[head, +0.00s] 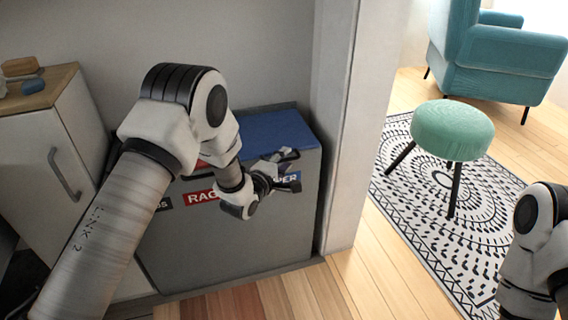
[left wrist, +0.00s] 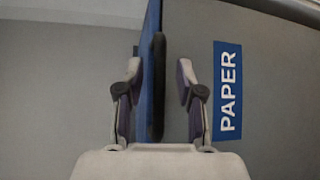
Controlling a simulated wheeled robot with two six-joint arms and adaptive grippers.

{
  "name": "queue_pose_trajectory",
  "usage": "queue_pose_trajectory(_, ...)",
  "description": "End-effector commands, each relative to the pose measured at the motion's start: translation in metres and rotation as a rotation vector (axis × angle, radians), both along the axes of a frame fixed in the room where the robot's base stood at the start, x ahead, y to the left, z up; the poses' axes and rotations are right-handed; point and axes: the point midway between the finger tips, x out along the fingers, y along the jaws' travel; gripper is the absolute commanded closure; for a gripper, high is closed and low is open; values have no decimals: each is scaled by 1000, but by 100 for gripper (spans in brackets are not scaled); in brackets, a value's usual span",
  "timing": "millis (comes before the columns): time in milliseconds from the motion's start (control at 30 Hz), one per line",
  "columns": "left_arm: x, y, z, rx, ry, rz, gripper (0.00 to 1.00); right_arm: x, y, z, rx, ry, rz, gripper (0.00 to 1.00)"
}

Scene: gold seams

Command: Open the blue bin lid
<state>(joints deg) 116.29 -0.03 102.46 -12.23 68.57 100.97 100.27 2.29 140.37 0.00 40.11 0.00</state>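The blue bin lid (head: 268,128) lies shut on the right part of a grey bin unit (head: 225,245) in the head view. A blue "PAPER" label (left wrist: 228,92) is on the bin's front, and my left gripper partly covers it in the head view. My left gripper (head: 287,170) is at the lid's front edge. In the left wrist view its two fingers (left wrist: 158,82) stand apart, on either side of a dark bar (left wrist: 158,90) along the blue lid's edge. A gap shows between the bar and the right finger. My right gripper is out of view.
A red lid and a red label (head: 200,197) are to the left on the same unit, partly behind my left arm. A white cabinet (head: 45,150) stands at left. A white wall post (head: 345,130) borders the bin at right. A green stool (head: 452,130) is beyond.

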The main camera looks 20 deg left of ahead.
Motion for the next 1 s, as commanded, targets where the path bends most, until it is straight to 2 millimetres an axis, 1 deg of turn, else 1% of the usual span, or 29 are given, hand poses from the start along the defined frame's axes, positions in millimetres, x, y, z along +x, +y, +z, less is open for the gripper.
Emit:
queue_pose_trajectory(167, 0, 0, 0, 0, 1, 0, 63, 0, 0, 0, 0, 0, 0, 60)
queue_pose_trajectory(200, 0, 0, 0, 0, 1, 0, 70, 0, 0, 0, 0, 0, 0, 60)
queue_pose_trajectory(267, 0, 0, 0, 0, 1, 0, 91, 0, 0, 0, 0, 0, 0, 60)
queue_pose_trajectory(300, 0, 0, 0, 0, 1, 0, 100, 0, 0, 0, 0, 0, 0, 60)
queue_pose_trajectory(533, 0, 0, 1, 0, 1, 0, 100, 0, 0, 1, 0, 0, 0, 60)
queue_pose_trajectory(667, 0, 0, 6, -6, 9, 0, 100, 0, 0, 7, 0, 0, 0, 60)
queue_pose_trajectory(767, 0, 0, 15, -17, 26, 0, 100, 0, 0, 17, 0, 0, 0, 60)
queue_pose_trajectory(867, 0, 0, 28, -38, 56, 1, 100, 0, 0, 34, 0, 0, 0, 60)
queue_pose_trajectory(967, 0, 1, 46, -68, 100, 1, 100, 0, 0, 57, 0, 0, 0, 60)
queue_pose_trajectory(1000, 1, 1, 55, -83, 121, 0, 100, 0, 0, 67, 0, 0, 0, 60)
